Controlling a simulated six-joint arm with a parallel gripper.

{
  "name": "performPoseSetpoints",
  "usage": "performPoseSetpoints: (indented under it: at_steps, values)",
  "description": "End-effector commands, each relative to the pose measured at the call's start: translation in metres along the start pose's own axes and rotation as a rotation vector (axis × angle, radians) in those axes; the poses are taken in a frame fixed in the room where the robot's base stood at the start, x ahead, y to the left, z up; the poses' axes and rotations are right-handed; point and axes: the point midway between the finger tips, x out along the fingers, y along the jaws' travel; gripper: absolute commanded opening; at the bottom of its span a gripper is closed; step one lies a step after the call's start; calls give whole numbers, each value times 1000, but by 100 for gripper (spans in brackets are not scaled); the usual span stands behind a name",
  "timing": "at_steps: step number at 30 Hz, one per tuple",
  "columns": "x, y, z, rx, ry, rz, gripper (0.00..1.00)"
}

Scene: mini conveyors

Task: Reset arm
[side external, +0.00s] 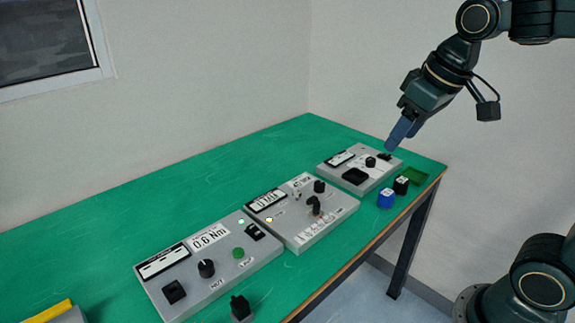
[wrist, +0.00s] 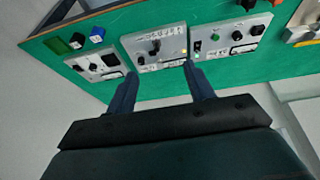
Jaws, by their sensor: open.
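My gripper (side external: 402,132) hangs in the air over the far right end of the green table (side external: 130,205), above the farthest grey panel. In the wrist view my gripper (wrist: 160,80) shows two dark blue fingers spread apart with nothing between them. It is open and empty, and it touches nothing that I can see.
Three grey control panels stand in a row: near (side external: 212,282), middle (side external: 335,222) and far (side external: 372,180). A blue block (side external: 386,198), a black block (side external: 401,186) and a green tray (side external: 416,176) sit by the right edge. A black knobbed piece (side external: 241,307) stands at the front.

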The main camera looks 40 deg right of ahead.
Motion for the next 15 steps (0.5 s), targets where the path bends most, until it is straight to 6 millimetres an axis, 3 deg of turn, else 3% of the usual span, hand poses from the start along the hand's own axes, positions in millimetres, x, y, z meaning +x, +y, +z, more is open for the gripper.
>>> performPoseSetpoints:
  at_steps: [9,15]
  values:
    - [-5,-13,66,2,77,-14,53]
    - [-1,-16,92,4,107,-20,53]
